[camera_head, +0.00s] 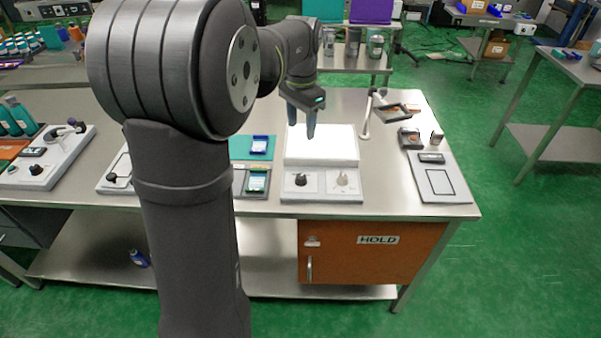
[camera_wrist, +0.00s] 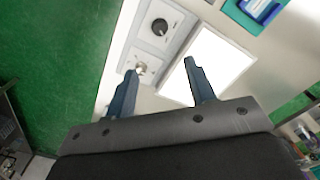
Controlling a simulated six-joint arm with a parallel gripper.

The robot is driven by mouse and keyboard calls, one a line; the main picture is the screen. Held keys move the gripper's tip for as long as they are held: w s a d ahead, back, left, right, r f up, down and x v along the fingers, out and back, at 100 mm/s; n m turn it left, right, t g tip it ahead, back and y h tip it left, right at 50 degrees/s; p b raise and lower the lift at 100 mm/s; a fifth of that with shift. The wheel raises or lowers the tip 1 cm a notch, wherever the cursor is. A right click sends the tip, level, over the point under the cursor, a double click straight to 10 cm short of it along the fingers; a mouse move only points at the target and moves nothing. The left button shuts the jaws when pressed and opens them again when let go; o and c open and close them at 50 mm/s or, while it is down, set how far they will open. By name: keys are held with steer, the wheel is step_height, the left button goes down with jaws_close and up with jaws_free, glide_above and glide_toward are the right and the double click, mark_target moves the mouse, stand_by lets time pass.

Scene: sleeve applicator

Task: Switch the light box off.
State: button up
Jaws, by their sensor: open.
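The light box (camera_head: 320,146) stands on the metal table with its panel glowing bright white; the panel (camera_wrist: 212,62) also shows in the wrist view. Its front strip carries a black knob (camera_head: 301,180) on the left and a small pale metal switch (camera_head: 342,179) on the right. The wrist view shows the black knob (camera_wrist: 160,27) and the metal switch (camera_wrist: 141,68) too. My gripper (camera_head: 302,130) is open and empty above the lit panel, apart from the controls. In the wrist view, my gripper's (camera_wrist: 161,67) left fingertip appears close to the switch; its height above it is unclear.
A thin stand with an angled head (camera_head: 391,107) rises right of the light box. A grey pad with a black outline (camera_head: 439,184) lies at the right. An orange cabinet marked HOLD (camera_head: 350,252) is below the table.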

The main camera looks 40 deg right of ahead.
mark_target(301, 176)
step_height(301, 176, down, 17)
steer(key=shift+f, duration=0.15)
stand_by(0.4)
steer(key=c, duration=1)
